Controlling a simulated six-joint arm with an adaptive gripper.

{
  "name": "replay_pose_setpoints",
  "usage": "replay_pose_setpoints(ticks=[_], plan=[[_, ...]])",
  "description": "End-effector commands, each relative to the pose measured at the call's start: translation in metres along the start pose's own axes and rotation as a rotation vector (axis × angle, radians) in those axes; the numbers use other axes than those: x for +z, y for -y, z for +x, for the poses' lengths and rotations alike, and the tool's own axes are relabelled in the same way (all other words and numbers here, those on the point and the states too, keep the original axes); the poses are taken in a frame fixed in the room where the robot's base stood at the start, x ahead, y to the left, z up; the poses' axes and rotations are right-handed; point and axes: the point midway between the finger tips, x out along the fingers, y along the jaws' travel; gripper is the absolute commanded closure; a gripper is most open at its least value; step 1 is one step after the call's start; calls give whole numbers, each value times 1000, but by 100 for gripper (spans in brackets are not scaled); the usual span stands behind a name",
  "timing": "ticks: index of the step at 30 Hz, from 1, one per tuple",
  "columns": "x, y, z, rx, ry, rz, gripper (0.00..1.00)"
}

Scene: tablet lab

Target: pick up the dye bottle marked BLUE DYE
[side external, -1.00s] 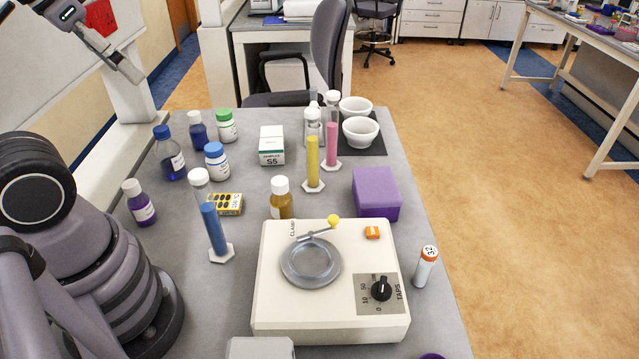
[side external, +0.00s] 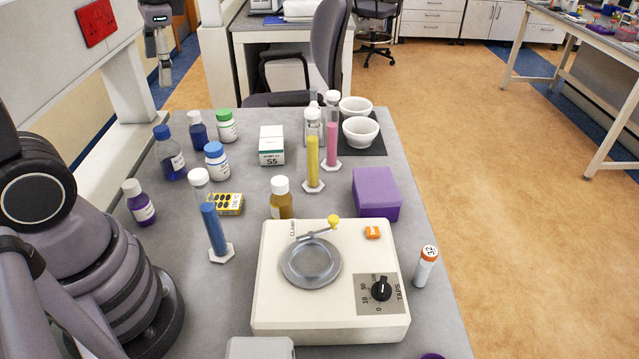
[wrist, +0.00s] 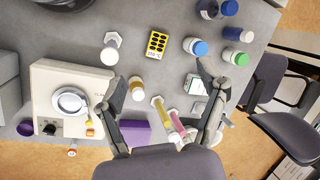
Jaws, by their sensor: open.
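Two blue-filled bottles stand at the far left of the table: a larger blue bottle with a blue cap (side external: 172,163) and a smaller dark blue bottle (side external: 198,133) behind it. Their labels are too small to read, so I cannot tell which is marked BLUE DYE. Both also show at the top right of the wrist view, the larger one (wrist: 208,10) and the smaller one (wrist: 232,34). My gripper (side external: 163,76) hangs up at the upper left of the side view, apart from the bottles. In the wrist view, my gripper (wrist: 160,74) is open with nothing between its fingertips.
Close to the blue bottles stand a blue-capped white bottle (side external: 216,162), a green-capped bottle (side external: 227,127) and a purple bottle (side external: 139,204). A blue cylinder (side external: 213,230), amber bottle (side external: 281,200), yellow cylinder (side external: 313,165) and cream machine (side external: 330,310) stand nearer or rightward.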

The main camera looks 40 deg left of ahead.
Motion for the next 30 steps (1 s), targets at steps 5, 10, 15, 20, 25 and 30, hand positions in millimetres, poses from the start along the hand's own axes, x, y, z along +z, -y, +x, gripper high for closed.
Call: replay_pose_setpoints(ticks=[5, 10, 15, 20, 25, 30], plan=[[-37, 32, 44, -116, 305, 165, 28], [-70, 58, 95, -225, 574, 333, 28], [-98, 76, 157, -333, 825, 516, 28], [-117, 82, 219, -429, 1024, 687, 28], [-124, 82, 265, -500, 1147, 810, 28], [-124, 82, 284, -529, 1193, 859, 28]])
